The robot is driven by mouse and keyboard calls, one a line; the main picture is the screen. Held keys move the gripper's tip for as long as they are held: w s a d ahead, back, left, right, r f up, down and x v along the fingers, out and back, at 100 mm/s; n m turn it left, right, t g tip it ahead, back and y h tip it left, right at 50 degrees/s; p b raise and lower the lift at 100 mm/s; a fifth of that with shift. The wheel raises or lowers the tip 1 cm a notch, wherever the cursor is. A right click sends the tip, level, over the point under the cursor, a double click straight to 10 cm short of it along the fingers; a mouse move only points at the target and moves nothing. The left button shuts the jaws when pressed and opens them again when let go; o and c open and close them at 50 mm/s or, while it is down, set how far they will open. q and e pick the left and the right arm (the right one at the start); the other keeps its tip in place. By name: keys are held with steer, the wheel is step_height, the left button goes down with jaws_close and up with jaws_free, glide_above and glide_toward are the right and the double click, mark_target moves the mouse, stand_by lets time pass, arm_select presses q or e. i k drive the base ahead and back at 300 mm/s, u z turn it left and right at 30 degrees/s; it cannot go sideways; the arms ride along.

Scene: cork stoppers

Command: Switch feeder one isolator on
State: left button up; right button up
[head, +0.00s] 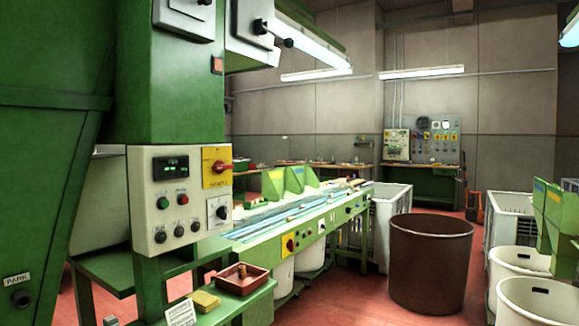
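A control panel (180,200) on the green machine at the left carries a yellow plate with a red rotary isolator switch (217,167) at its upper right. The lettering under the red handle is too small to read surely, and I cannot tell whether it stands at on or off. A second yellow plate with a red switch (289,244) sits on the side of the long green conveyor machine. A black rotary switch on a white plate (217,211) is below the first isolator. Neither of my grippers is in view.
A large brown bin (431,265) stands on the red floor. White tubs (535,301) are at the right. Floor between shelf and bin is clear.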

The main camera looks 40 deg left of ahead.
mark_target(219, 166)
steer(key=u, duration=0.35)
steer(key=i, duration=0.95)
steer(key=u, duration=0.8)
